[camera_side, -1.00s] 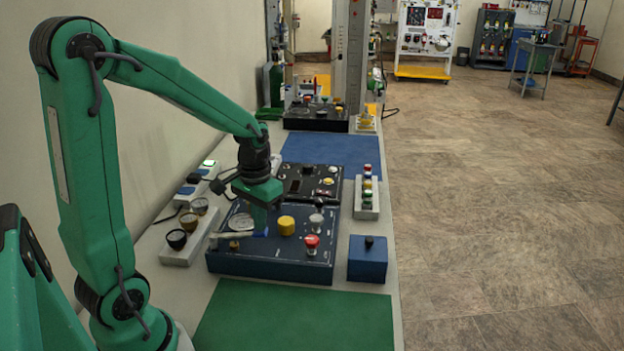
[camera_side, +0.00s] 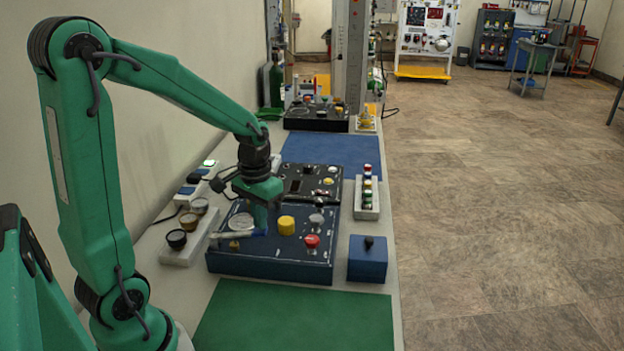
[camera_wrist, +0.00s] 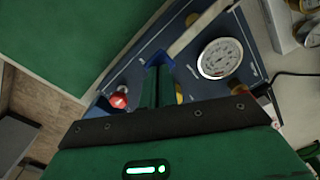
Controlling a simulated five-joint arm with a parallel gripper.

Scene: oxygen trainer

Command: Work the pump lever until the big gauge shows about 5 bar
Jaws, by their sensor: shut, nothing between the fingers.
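The pump lever is a pale bar (camera_side: 228,236) with a blue grip (camera_wrist: 160,54), low across the left part of the dark blue panel (camera_side: 270,266). My gripper (camera_side: 262,228) is shut and empty, pointing down at the grip end. In the wrist view its fingertips (camera_wrist: 158,70) overlap the blue grip; whether they touch it I cannot tell. The big gauge, a white dial (camera_wrist: 220,58), lies beside the lever; it is partly hidden behind the lever and gripper in the side view (camera_side: 240,220). Its needle is too small to read.
A yellow knob (camera_side: 286,225) and a red button (camera_side: 312,241) stand on the panel right of my gripper. Small gauges (camera_side: 177,239) are at the left, a blue box (camera_side: 368,259) at the right. A green mat (camera_side: 295,320) in front is clear.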

